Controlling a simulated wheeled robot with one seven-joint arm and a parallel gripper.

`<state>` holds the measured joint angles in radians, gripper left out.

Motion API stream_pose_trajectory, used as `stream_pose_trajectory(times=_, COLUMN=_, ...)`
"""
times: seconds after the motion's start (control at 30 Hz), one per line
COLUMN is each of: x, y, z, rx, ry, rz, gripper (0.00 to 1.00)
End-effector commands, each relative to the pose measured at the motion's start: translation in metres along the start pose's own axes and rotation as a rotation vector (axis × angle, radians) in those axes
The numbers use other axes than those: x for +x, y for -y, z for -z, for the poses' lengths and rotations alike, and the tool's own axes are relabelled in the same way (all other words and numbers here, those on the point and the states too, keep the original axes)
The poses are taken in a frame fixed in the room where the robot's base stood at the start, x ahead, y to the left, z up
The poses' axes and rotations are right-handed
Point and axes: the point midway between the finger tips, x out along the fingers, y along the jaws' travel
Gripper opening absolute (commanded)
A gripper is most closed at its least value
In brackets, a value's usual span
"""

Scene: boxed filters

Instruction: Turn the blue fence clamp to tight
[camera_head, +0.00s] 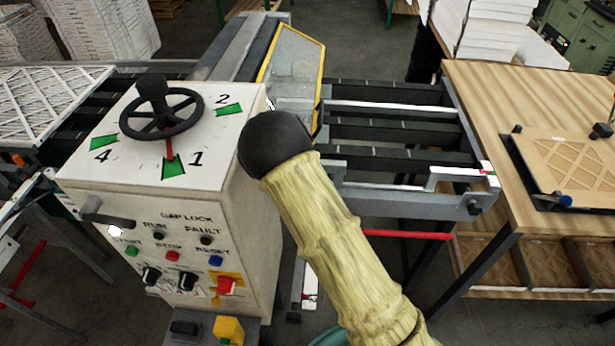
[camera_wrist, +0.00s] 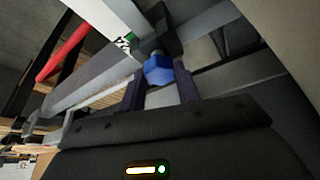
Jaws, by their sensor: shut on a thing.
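The blue fence clamp (camera_wrist: 158,70) shows in the wrist view as a blue faceted knob below a black block, beside a grey rail. My gripper (camera_wrist: 159,84) has one dark finger on each side of the knob and is shut on it. The contact faces are partly hidden by the fingers. In the head view my arm, in a cream sleeve with a black end, crosses the middle of the picture. My gripper and the held clamp do not show there. I cannot tell the clamp's turn setting.
A white control cabinet (camera_head: 235,215) with a black handwheel (camera_head: 161,113) stands left of my arm. A conveyor frame (camera_head: 400,203) with dark rollers lies behind and right. A wooden table (camera_head: 480,100) at the right bears a framed panel with a small blue knob (camera_head: 565,201).

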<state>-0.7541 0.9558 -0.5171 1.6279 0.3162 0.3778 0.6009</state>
Motion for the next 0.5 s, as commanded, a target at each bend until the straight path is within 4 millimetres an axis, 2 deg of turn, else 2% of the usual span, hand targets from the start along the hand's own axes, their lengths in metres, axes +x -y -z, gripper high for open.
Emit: stream_pose_trajectory(times=0.5, x=0.0002, y=0.0013, z=-0.0007, rx=0.049, ry=0.001, rz=-0.018, gripper=0.10)
